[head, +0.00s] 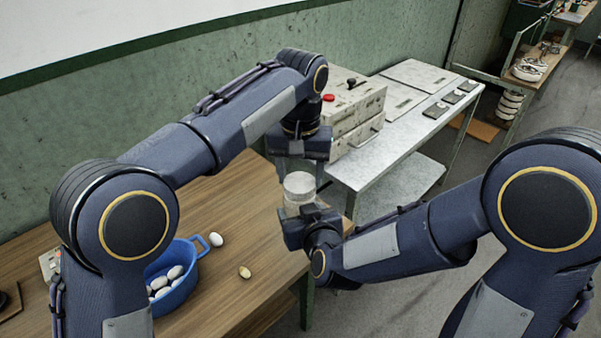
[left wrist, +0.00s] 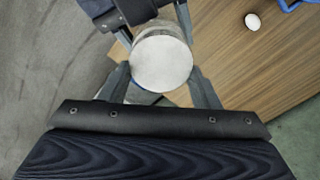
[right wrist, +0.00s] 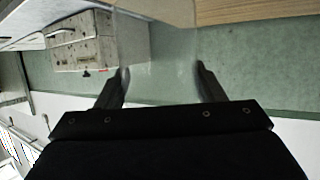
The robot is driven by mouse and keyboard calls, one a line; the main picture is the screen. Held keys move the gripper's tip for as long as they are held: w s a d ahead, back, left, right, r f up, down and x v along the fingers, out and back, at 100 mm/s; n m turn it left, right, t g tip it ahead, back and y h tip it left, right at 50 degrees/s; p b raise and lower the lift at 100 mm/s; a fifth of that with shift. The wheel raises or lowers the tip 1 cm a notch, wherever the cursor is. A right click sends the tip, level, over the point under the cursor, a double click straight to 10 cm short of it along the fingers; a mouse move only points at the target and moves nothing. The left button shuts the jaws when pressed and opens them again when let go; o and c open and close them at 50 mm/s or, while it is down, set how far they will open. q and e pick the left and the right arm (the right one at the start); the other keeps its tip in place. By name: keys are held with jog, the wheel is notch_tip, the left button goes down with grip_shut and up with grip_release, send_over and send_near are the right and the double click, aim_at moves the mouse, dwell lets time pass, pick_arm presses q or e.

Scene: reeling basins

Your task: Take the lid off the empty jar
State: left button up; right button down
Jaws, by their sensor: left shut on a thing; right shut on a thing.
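The jar (head: 292,209) is upright near the right edge of the wooden table, with its pale round lid (head: 299,184) on top. My left gripper (head: 300,177) comes from above and is shut on the lid; the lid's flat top (left wrist: 161,64) shows between its fingers in the left wrist view. My right gripper (head: 304,207) is shut on the jar's body from the near side. In the right wrist view the clear, empty-looking jar wall (right wrist: 165,48) is between its fingers. I cannot tell whether there is a gap between lid and jar.
A blue basin (head: 183,290) with several white cocoons stands on the wooden table (head: 215,200). A white cocoon (head: 216,240) and a yellowish one (head: 244,272) lie loose. A metal box with a red button (head: 352,108) stands on a metal table (head: 390,160) behind.

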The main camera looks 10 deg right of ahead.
pick_arm(q)
jog(key=shift+r, duration=1)
pick_arm(e)
jog(key=shift+d+f, duration=0.1)
